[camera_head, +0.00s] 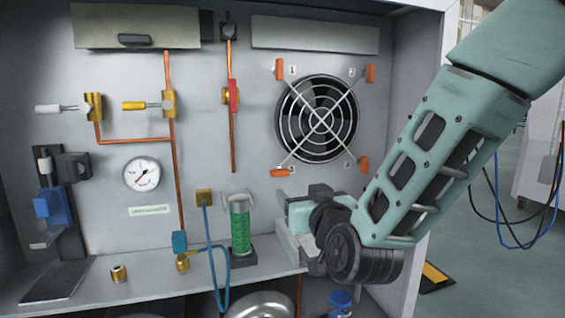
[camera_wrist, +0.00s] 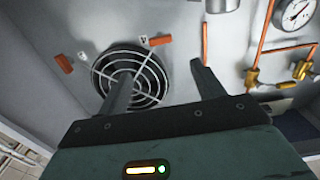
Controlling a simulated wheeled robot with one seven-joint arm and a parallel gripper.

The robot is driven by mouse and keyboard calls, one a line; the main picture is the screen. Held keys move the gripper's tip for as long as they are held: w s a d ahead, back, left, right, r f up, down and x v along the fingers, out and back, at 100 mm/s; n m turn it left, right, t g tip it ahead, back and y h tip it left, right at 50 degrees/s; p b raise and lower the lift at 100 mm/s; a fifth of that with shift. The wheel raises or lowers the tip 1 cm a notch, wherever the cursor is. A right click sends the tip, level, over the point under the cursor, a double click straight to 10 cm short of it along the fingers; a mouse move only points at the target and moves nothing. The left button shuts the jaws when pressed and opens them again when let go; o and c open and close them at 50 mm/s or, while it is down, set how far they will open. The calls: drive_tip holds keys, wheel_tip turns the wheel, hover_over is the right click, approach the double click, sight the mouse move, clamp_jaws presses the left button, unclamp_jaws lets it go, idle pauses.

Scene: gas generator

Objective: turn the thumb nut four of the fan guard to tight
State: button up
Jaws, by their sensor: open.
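The round fan guard (camera_head: 317,118) is on the back panel, with an orange thumb nut at each corner. Thumb nut four (camera_head: 364,164) is at the lower right, beside its small label, its handle tilted slightly from upright. In the wrist view, which is turned nearly upside down, it is the orange piece at the far left (camera_wrist: 63,63). My gripper (camera_wrist: 159,72) is open and empty. One finger overlaps the fan guard in that view; the other is over bare panel. Nut four is left of both fingers, apart from them. In the head view the fingers are mostly hidden.
The lower-left thumb nut (camera_head: 280,172) lies level; the two upper nuts stand upright. A green cylinder (camera_head: 240,228) stands on the shelf left of my wrist. A gauge (camera_head: 142,174), copper pipes and valves fill the left. The cabinet's right wall (camera_head: 411,75) is close to my arm.

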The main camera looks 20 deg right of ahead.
sight(281, 174)
drive_tip(key=shift+w+r+p, duration=0.2)
drive_tip(key=shift+w+p, duration=0.8)
drive_tip(key=shift+p, duration=2.3)
drive_tip(key=w, duration=0.3)
drive_tip(key=w+b, duration=0.1)
drive_tip(key=w, duration=0.3)
drive_tip(key=w+b, duration=0.1)
drive_tip(key=w, duration=0.2)
drive_tip(key=shift+w+f, duration=0.15)
drive_tip(key=shift+f, duration=0.2)
drive_tip(key=shift+w+r+b, duration=0.1)
drive_tip(key=shift+w+b, duration=0.2)
drive_tip(key=shift+w, duration=0.4)
drive_tip(key=c, duration=1)
